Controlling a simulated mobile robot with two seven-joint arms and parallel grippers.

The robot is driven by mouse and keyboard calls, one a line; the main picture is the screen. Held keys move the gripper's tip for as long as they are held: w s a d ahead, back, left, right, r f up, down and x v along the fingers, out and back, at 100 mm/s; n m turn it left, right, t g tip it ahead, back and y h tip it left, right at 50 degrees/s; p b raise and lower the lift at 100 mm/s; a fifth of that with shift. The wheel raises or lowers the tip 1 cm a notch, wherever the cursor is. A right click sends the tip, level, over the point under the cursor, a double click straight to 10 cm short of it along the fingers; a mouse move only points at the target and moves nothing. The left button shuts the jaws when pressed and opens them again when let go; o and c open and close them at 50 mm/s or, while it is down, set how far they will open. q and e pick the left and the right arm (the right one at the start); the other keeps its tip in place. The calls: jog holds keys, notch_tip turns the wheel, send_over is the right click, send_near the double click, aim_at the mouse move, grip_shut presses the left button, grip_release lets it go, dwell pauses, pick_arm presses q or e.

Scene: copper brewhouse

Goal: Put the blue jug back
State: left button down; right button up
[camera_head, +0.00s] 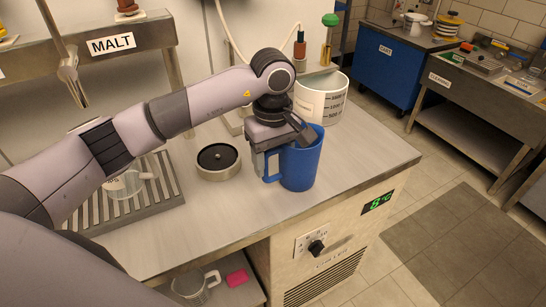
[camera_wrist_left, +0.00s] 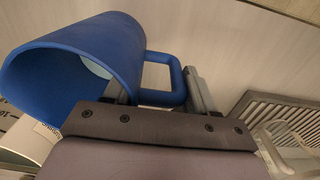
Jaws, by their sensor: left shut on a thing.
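The blue jug (camera_head: 303,162) is upright at the right part of the pale worktop (camera_head: 370,155), in front of a white graduated bucket (camera_head: 330,98). I cannot tell whether its base touches the worktop. My right gripper is not in view.
A round metal dish with a dark disc (camera_head: 218,160) stands left of the jug. A slatted drip tray (camera_head: 165,190) with a clear jug (camera_head: 128,184) lies further left. Another clear jug (camera_head: 195,286) and a pink item (camera_head: 237,277) are on the shelf below. Worktop right of the jug is clear.

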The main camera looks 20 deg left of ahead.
pick_arm(q)
jog(key=c, duration=0.8)
grip_release()
jog(key=shift+f, duration=0.2)
jog(key=o, duration=0.4)
jog(key=shift+r, duration=0.1)
jog(key=shift+o, duration=0.2)
jog(key=shift+r, duration=0.1)
notch_tip(320, 180, up, 12)
jog(key=shift+r+b, duration=0.1)
jog(key=shift+b, duration=0.4)
